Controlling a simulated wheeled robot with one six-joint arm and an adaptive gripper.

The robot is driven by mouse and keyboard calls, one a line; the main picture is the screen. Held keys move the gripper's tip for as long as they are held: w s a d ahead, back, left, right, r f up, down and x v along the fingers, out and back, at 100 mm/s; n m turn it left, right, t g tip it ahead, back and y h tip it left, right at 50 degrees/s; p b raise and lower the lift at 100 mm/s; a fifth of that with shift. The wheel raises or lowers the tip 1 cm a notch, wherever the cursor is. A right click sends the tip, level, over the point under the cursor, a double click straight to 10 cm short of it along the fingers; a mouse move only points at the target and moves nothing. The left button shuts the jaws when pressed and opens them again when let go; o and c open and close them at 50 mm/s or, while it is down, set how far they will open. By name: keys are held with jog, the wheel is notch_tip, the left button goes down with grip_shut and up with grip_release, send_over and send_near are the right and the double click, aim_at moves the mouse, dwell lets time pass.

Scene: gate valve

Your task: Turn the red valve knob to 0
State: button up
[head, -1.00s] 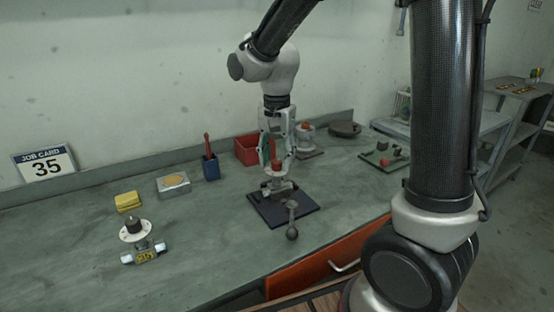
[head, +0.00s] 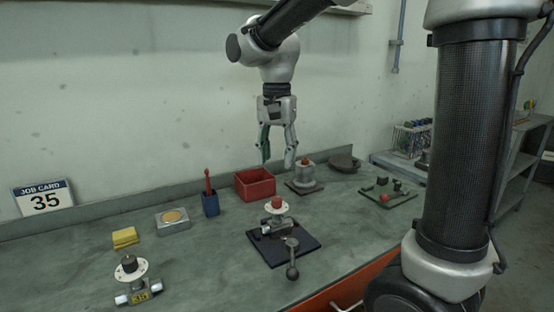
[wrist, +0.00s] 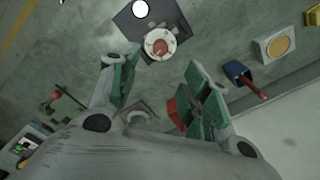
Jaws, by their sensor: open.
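The red valve knob (head: 277,202) sits on top of a valve with a pale round dial plate (head: 268,209), on a dark square mat (head: 291,246) on the bench. In the wrist view the red knob (wrist: 160,47) shows from above at the centre of the white dial (wrist: 172,37); its marks are too small to read. My gripper (head: 278,163) is open and empty, pointing down above and behind the valve, clear of the knob. In the wrist view its fingers (wrist: 158,90) are spread apart, with the valve beyond the tips.
A second valve with a dark knob (head: 129,263) stands at front left. A red bin (head: 255,184), blue holder (head: 210,204), grey box (head: 173,220) and yellow block (head: 125,237) line the back.

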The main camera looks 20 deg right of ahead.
aim_at(277, 197)
jog(key=f+n, duration=0.1)
jog(key=n, duration=0.2)
jog(key=f+n, duration=0.1)
jog(key=n, duration=0.2)
jog(key=f+n, duration=0.1)
jog(key=n, duration=0.2)
jog(key=shift+s+f+n, duration=0.1)
jog(key=shift+s+n, duration=0.1)
jog(key=shift+n, duration=0.2)
jog(key=n, duration=0.5)
jog(key=shift+f+n, duration=0.4)
jog(key=n, duration=0.4)
jog(key=shift+w+f+n, duration=0.1)
jog(key=shift+w+n, duration=0.05)
jog(key=shift+n, duration=0.25)
jog(key=n, duration=0.3)
jog(key=shift+n, duration=0.3)
notch_tip(277, 197, down, 8)
jog(key=shift+w+r, duration=0.1)
grip_shut()
